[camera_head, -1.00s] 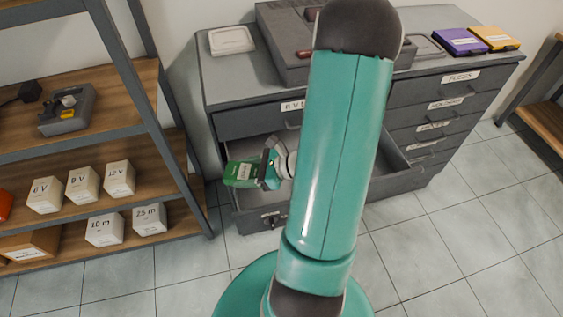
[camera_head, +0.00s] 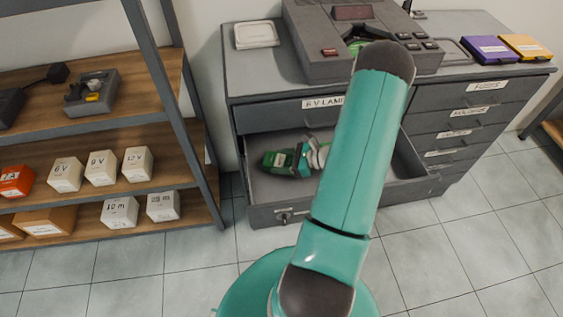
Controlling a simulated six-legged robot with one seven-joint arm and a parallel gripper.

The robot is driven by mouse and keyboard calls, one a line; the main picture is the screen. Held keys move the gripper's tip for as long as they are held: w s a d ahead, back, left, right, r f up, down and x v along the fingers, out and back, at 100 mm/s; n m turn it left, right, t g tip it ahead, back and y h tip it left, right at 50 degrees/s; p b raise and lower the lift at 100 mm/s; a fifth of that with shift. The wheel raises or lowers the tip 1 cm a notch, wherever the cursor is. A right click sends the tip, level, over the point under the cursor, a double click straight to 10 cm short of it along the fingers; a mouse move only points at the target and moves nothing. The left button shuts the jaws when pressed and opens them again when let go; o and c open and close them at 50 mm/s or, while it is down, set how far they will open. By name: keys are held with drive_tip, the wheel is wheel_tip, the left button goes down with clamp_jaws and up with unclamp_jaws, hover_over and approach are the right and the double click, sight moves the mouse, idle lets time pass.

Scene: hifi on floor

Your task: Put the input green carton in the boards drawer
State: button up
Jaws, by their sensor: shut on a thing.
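The green carton (camera_head: 277,161) with a white label is held in my gripper (camera_head: 296,160). My gripper is shut on it, and the fingers are partly hard to make out. The carton is over the left part of an open drawer (camera_head: 285,213) in the grey cabinet, inside its outline in the picture. I cannot tell whether it touches the drawer floor. My arm hides the middle of the drawer and part of the label above it. That label starts "6 V LAM". The open drawer's own label is not readable.
A grey device (camera_head: 310,50), a pale tray (camera_head: 256,35), a purple box (camera_head: 490,48) and a yellow box (camera_head: 526,47) are on the cabinet top. Closed labelled drawers (camera_head: 455,135) are at right. A shelf (camera_head: 90,210) with several white boxes stands at left. Tiled floor in front is clear.

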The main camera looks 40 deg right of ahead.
drive_tip(key=shift+f, duration=0.3)
drive_tip(key=shift+f, duration=0.15)
drive_tip(key=o, duration=1)
drive_tip(key=shift+o, duration=0.2)
